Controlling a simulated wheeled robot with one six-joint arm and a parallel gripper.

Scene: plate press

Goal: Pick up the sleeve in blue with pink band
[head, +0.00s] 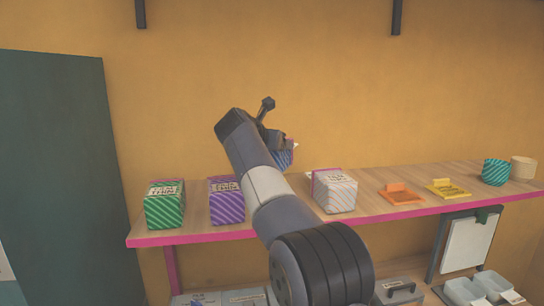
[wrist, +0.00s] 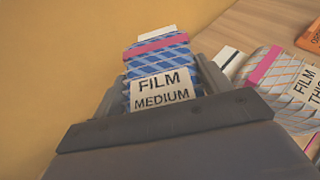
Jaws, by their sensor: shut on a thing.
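The blue sleeve with a pink band (wrist: 158,62) is between the fingers of my gripper (wrist: 162,82) in the wrist view. Its label reads "FILM MEDIUM", and a white edge shows at its far end. My gripper is shut on it. In the head view my gripper (head: 280,142) is above the shelf, mostly hidden behind my arm. Only a small striped part of the blue sleeve (head: 284,158) shows there, and it appears raised above the shelf top.
The wooden shelf (head: 375,178) has a pink front edge. On it are a green striped sleeve (head: 165,205), a purple one (head: 226,203), a white one with a pink band (head: 335,192), orange (head: 400,195) and yellow (head: 447,190) flat pieces, and a teal cup (head: 496,172).

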